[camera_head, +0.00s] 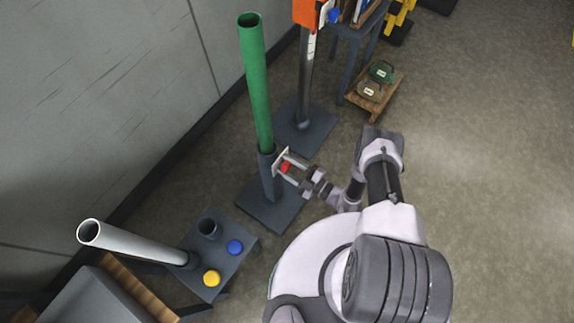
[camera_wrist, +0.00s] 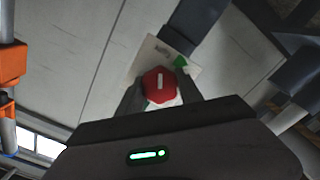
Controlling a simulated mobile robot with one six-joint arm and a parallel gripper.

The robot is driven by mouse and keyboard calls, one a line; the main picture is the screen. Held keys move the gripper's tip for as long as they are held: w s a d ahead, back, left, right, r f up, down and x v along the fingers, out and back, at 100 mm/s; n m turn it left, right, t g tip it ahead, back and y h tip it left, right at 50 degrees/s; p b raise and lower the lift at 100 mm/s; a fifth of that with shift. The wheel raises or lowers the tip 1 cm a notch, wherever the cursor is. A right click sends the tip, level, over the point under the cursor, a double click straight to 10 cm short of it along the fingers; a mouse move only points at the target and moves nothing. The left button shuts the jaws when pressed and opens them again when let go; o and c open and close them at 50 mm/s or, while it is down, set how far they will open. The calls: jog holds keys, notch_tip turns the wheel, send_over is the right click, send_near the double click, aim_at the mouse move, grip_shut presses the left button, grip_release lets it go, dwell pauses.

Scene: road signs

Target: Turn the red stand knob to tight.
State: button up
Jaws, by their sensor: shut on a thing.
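The red knob (camera_head: 286,167) sits on the side of the dark stand socket (camera_head: 268,175) that holds a green tube (camera_head: 256,85). In the wrist view the red knob (camera_wrist: 152,86) is many-sided, with a white line that runs nearly upright. A pale plate (camera_wrist: 160,55) behind it bears a green mark (camera_wrist: 181,63) up and to the right of the knob, and small lettering I cannot read. My gripper (camera_head: 288,165) is shut on the red knob, one finger on each side. In the wrist view my gripper (camera_wrist: 160,90) hides the plate's lower part.
A grey stand with a blue knob (camera_head: 235,247), a yellow knob (camera_head: 212,278) and a tilted white tube (camera_head: 135,242) is at left. Behind stands a post with an orange head (camera_head: 307,12). A wooden tray (camera_head: 390,91) lies behind my arm. The floor at right is clear.

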jog(key=m, duration=0.5)
jog(key=shift+m, duration=2.4)
jog(key=o, duration=1.4)
jog(key=shift+d, duration=0.15)
jog(key=p+v, duration=0.2)
jog(key=v, duration=1.5)
jog(key=shift+s, duration=0.2)
